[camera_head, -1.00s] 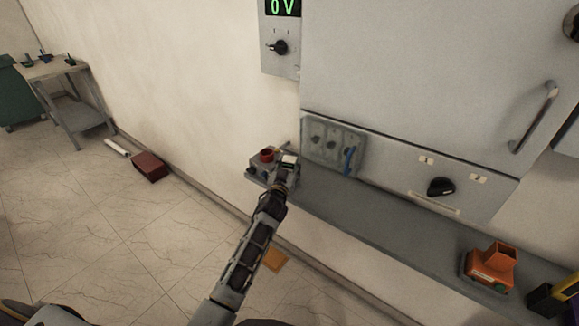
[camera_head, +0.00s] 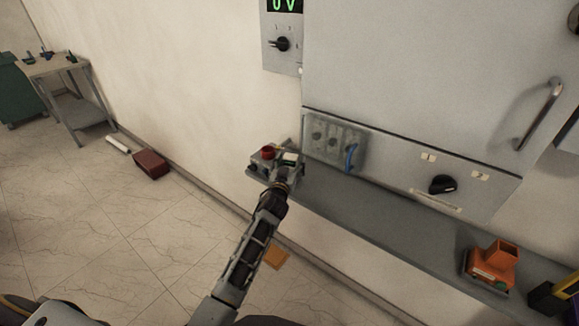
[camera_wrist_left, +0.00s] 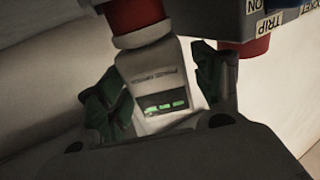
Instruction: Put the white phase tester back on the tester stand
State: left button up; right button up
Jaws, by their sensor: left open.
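The white phase tester (camera_wrist_left: 160,75) stands between my left gripper's fingers in the left wrist view, with green lights on its face and a red section at its far end. In the head view only a small pale part of the tester (camera_head: 290,158) shows at the left end of the shelf. My left gripper (camera_wrist_left: 160,97) is open around it, one dark green finger on each side. Contact cannot be told. It also shows in the head view (camera_head: 286,172). An orange holder (camera_head: 492,262), possibly the tester stand, is on the shelf at the right. My right gripper is out of view.
The grey shelf (camera_head: 380,225) is mostly clear between the box and orange holder. The cabinet (camera_head: 420,80) rises behind it. A yellow and black item (camera_head: 556,292) is at the far right.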

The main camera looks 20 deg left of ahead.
pick_arm(q)
jog(key=shift+r, duration=0.15)
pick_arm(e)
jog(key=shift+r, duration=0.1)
pick_arm(q)
jog(key=shift+s+d, duration=0.1)
jog(key=shift+s, duration=2.45)
jog(key=shift+s+d, duration=0.1)
jog(key=shift+s, duration=0.65)
send_near(290, 165)
jog(key=shift+s, duration=0.15)
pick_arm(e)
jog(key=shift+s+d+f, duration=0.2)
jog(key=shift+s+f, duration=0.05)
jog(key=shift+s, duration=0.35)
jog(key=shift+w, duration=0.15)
